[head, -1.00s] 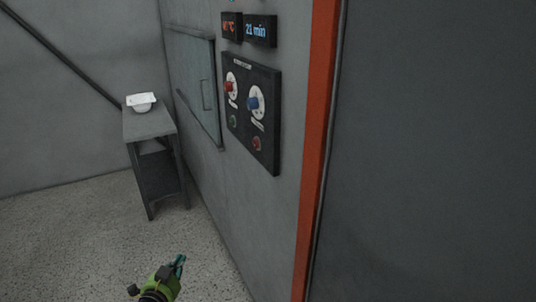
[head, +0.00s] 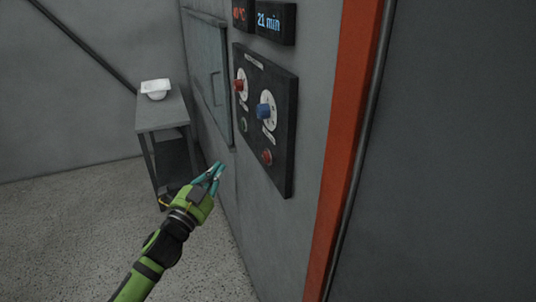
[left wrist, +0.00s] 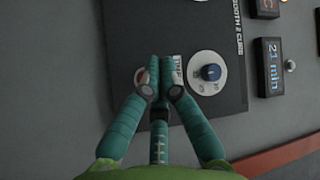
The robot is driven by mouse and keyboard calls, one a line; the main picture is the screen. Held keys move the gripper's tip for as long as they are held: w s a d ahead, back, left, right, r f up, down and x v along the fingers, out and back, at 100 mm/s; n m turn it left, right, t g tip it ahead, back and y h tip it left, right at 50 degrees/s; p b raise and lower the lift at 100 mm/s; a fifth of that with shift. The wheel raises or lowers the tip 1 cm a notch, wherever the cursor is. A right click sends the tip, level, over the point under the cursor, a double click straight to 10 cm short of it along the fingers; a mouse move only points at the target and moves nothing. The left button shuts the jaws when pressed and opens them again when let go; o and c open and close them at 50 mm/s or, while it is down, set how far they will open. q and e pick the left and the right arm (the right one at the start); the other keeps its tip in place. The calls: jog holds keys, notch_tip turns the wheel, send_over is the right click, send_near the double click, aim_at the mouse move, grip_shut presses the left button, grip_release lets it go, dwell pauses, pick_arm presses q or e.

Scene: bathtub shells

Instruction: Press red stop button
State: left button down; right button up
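The red stop button (head: 267,157) sits low on the right of a dark control panel (head: 283,107), under a blue knob (head: 264,111). My left gripper (head: 216,168) is in front of the wall, left of and a little below the button, apart from the panel in the head view. In the left wrist view my left gripper's teal fingers (left wrist: 159,64) meet at the tips with nothing seen between them. They cover part of the red button (left wrist: 140,76); the blue knob (left wrist: 211,72) is to their right. My right gripper is not in view.
A red knob (head: 239,86) and a dark round button (head: 244,125) are on the panel's left. Displays (head: 275,22) hang above. An orange frame edge (head: 346,150) runs right of the panel.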

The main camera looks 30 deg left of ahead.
aim_at(265, 157)
pick_arm(q)
jog(key=w+d+b, duration=0.1)
jog(key=w+d, duration=0.4)
jog(key=w, duration=0.1)
jog(key=shift+w+d, duration=0.35)
jog(key=shift+d, duration=0.05)
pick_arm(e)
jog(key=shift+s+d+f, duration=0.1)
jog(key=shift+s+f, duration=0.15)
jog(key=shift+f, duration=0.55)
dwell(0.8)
pick_arm(q)
jog(key=shift+w+d, duration=0.25)
jog(key=shift+w, duration=0.05)
jog(key=shift+w+d, duration=0.25)
jog(key=shift+w, duration=0.05)
dwell(0.7)
jog(key=shift+s, duration=0.1)
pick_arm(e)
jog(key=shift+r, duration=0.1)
pick_arm(q)
jog(key=shift+s+a, duration=0.5)
jog(key=shift+s, duration=0.05)
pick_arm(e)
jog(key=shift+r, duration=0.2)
